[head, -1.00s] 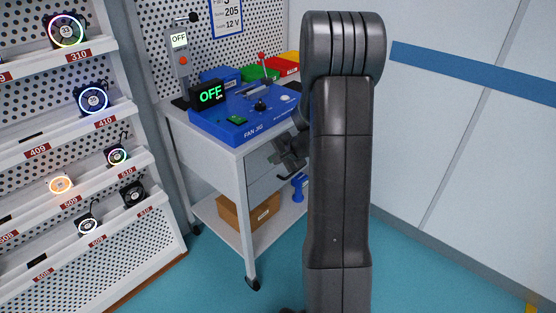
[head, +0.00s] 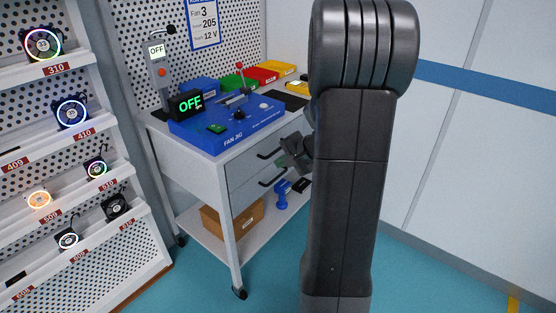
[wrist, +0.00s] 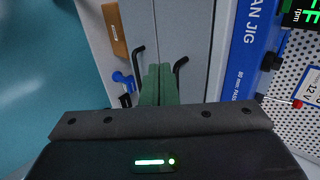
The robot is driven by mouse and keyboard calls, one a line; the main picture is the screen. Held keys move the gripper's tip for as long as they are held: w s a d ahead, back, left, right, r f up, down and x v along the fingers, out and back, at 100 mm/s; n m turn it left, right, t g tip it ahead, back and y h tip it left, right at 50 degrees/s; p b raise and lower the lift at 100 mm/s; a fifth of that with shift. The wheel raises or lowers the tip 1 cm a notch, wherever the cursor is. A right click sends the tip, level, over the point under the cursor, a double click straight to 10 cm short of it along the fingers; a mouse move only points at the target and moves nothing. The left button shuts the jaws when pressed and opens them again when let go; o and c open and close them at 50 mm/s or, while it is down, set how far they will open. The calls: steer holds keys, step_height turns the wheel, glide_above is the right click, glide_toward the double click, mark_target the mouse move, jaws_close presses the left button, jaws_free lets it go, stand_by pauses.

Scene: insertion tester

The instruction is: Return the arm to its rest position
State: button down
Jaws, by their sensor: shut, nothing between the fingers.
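My arm stands upright in the right-centre of the head view and hides part of the cart behind it. My gripper (head: 292,160) shows just left of the arm, in front of the cart's drawers. In the wrist view my gripper (wrist: 160,84) has its two green fingers together, with nothing between them. The fingers point toward the grey drawer fronts (wrist: 185,25) and their black handles, and seem apart from them.
A blue fan jig (head: 222,128) with an OFF display (head: 190,103) sits on the white cart (head: 190,165). A cardboard box (head: 232,215) and a blue tool (head: 281,194) lie on its lower shelf. A fan rack (head: 60,150) stands at left. Floor is clear at right.

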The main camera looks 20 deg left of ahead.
steer(key=shift+s+d+r, duration=0.1)
steer(key=shift+d, duration=0.05)
glide_toward(250, 167)
steer(key=x, duration=0.5)
steer(key=shift+s+f, duration=0.15)
steer(key=shift+f, duration=0.35)
steer(key=shift+w+a, duration=0.2)
steer(key=shift+a, duration=0.3)
steer(key=shift+r, duration=0.1)
